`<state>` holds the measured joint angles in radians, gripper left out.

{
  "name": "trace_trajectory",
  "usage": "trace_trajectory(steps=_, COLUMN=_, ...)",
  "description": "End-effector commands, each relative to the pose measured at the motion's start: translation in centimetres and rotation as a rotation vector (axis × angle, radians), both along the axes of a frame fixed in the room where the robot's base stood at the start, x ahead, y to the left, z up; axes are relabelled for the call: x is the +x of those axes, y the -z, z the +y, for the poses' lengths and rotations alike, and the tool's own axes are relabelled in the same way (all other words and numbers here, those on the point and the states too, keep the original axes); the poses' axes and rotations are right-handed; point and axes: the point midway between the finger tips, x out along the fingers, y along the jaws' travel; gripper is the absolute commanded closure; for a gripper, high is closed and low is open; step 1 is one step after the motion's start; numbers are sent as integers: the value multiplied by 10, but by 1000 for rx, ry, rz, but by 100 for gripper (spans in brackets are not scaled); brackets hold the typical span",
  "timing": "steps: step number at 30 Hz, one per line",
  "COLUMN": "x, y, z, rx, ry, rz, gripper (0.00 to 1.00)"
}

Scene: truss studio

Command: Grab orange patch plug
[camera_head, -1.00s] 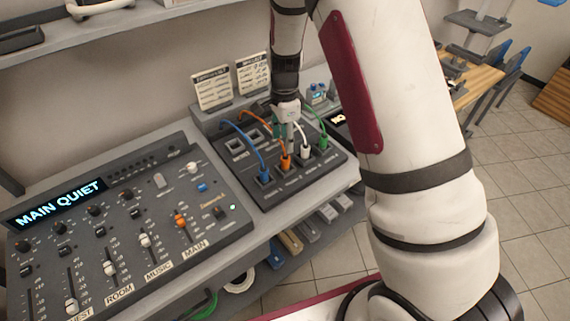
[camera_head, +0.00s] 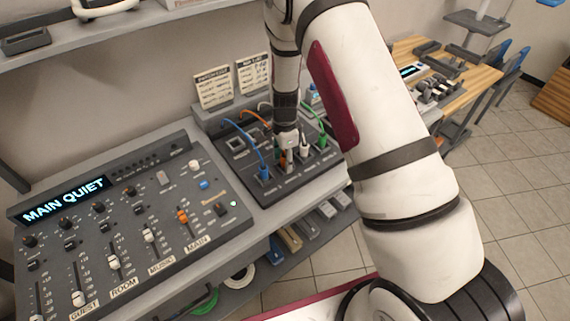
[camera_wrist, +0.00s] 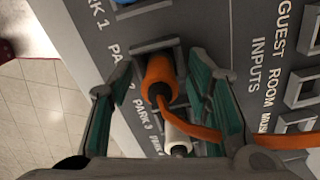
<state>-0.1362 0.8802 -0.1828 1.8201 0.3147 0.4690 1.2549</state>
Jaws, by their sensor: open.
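The orange patch plug (camera_wrist: 160,76) sits in a socket on the patch panel in the wrist view, its orange cable curving down and right. My gripper (camera_wrist: 160,70) is open, with one green-padded finger on each side of the plug. A gap shows between the left finger and the plug; the right finger is nearer to it. In the head view, my gripper (camera_head: 287,156) is down at the patch panel (camera_head: 292,187) and hides most of the orange plug. The orange cable (camera_head: 254,117) shows behind it.
A blue plug (camera_head: 264,172) stands left of my gripper, and white (camera_head: 304,149) and green (camera_head: 323,141) plugs stand to its right, close by. The white plug (camera_wrist: 176,136) is near my fingers. A mixing console (camera_head: 130,235) lies left; two cards (camera_head: 213,88) stand behind the panel.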

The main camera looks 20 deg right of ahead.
Motion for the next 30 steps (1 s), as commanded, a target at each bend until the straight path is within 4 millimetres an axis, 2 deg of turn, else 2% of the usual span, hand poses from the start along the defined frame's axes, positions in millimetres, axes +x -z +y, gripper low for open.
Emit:
trace_trajectory(steps=2, x=0, y=0, z=0, rx=0, ry=0, rz=0, gripper=55)
trace_trajectory(steps=8, x=0, y=0, z=0, rx=0, ry=0, rz=0, gripper=98)
trace_trajectory(steps=9, x=0, y=0, z=0, rx=0, ry=0, rz=0, gripper=100)
trace_trajectory(steps=22, x=1, y=-5, z=0, rx=0, ry=0, rz=-1, gripper=100)
trace_trajectory(steps=26, x=1, y=-13, z=0, rx=0, ry=0, rz=-1, gripper=100)
trace_trajectory(steps=30, x=2, y=-30, z=0, rx=0, ry=0, rz=-3, gripper=100)
